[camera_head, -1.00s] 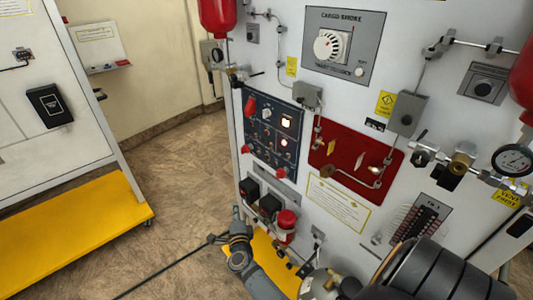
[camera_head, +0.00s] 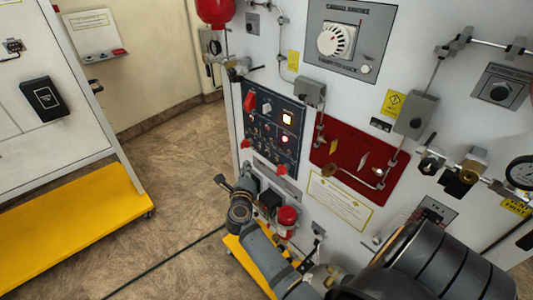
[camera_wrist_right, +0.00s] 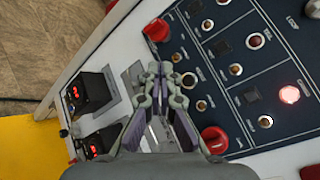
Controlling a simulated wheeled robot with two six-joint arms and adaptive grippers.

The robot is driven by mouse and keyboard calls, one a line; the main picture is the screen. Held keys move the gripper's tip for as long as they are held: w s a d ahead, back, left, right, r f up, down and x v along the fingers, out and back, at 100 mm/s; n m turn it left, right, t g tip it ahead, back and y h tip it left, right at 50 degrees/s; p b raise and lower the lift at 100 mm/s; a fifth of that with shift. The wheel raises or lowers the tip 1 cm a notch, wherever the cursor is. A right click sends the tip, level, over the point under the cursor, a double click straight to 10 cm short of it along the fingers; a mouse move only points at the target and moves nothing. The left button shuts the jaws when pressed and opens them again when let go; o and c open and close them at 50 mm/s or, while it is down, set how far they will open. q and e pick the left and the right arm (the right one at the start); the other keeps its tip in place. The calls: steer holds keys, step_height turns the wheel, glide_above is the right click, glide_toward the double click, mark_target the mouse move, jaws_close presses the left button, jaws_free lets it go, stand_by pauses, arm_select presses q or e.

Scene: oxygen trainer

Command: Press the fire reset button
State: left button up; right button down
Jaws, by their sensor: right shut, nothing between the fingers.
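The round light also shows in the wrist view (camera_wrist_right: 289,94). The labels are too small to tell which control is the fire reset button. My right gripper (camera_wrist_right: 166,70) is shut and empty, over the panel's edge between two red knobs (camera_wrist_right: 214,140). In the head view, my right gripper (camera_head: 243,188) is just below and left of the panel. My left gripper is out of view.
Boxes with red displays (camera_wrist_right: 92,92) sit beside the panel's edge. A red-topped cylinder (camera_head: 287,217) stands below. A red plate with pipes (camera_head: 350,155) and a gauge (camera_head: 520,172) are to the right. Open floor (camera_head: 170,190) lies left, before a yellow-based stand (camera_head: 75,230).

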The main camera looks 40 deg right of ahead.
mark_target(267, 153)
steer(key=d, duration=0.6)
steer(key=shift+w+p, duration=0.2)
steer(key=shift+p, duration=0.25)
steer(key=shift+d, duration=0.1)
stand_by(0.6)
steer(key=shift+d, duration=0.45)
steer(key=shift+d+p, duration=0.35)
stand_by(0.8)
steer(key=shift+a, duration=0.8)
